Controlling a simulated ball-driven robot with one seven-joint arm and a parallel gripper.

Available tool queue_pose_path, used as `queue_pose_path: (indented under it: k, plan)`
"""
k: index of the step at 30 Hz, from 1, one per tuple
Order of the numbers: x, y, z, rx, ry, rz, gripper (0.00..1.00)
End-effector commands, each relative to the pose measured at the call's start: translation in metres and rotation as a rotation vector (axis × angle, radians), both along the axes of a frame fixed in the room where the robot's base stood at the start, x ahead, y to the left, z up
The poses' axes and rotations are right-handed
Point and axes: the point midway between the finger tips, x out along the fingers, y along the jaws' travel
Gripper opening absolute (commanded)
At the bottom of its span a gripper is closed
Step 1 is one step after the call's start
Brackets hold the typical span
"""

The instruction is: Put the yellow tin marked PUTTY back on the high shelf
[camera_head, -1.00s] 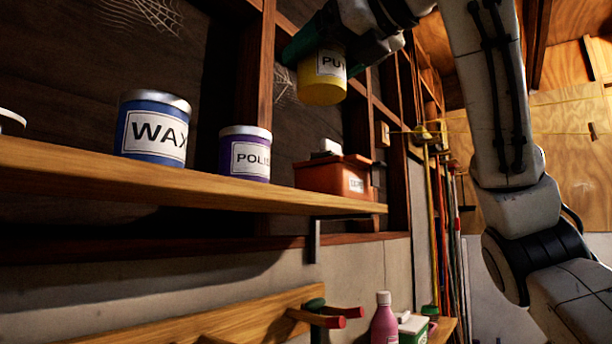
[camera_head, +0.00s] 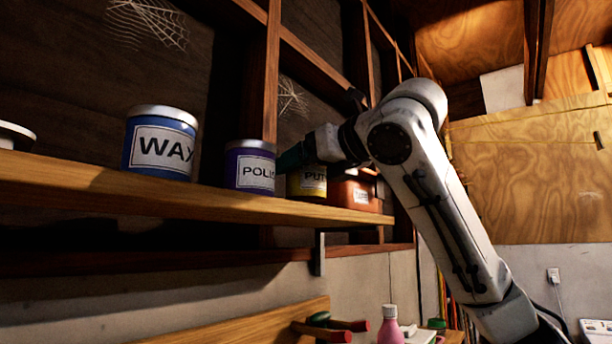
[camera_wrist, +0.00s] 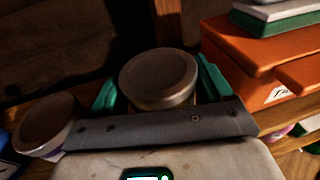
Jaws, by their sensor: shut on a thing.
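The yellow PUTTY tin (camera_head: 307,183) is at the high shelf (camera_head: 200,197), between the purple POLISH tin (camera_head: 250,168) and an orange box (camera_head: 354,195). It looks upright, with its base at about shelf level; I cannot tell whether it touches the board. My gripper (camera_head: 291,160) is shut on the PUTTY tin and partly hides it in the head view. In the wrist view the tin's grey lid (camera_wrist: 159,78) sits between my green fingers.
A blue WAX tin (camera_head: 160,141) stands further left on the shelf. The orange box (camera_wrist: 262,55) is close to the right finger in the wrist view, and the purple tin (camera_wrist: 47,125) is at the left. A pink bottle (camera_head: 390,326) stands below.

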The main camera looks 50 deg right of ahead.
Motion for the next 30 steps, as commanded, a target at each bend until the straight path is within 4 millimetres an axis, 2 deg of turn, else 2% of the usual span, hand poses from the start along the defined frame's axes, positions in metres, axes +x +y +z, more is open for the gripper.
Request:
queue_pose_path:
  k: [1,3,16,17,23,30]
  plan:
    - [-0.0002,-0.0002,-0.0112,0.001,-0.001,0.000,0.41]
    - [-0.0004,-0.0001,-0.0156,0.001,-0.001,-0.001,0.41]
    - [-0.0005,0.0000,-0.0180,0.000,-0.001,-0.001,0.41]
    - [-0.0003,0.0000,-0.0176,0.000,0.000,-0.001,0.81]
    - [-0.0003,-0.0001,-0.0174,0.000,0.001,-0.001,1.00]
    - [-0.0003,-0.0001,-0.0158,0.000,0.000,-0.001,1.00]
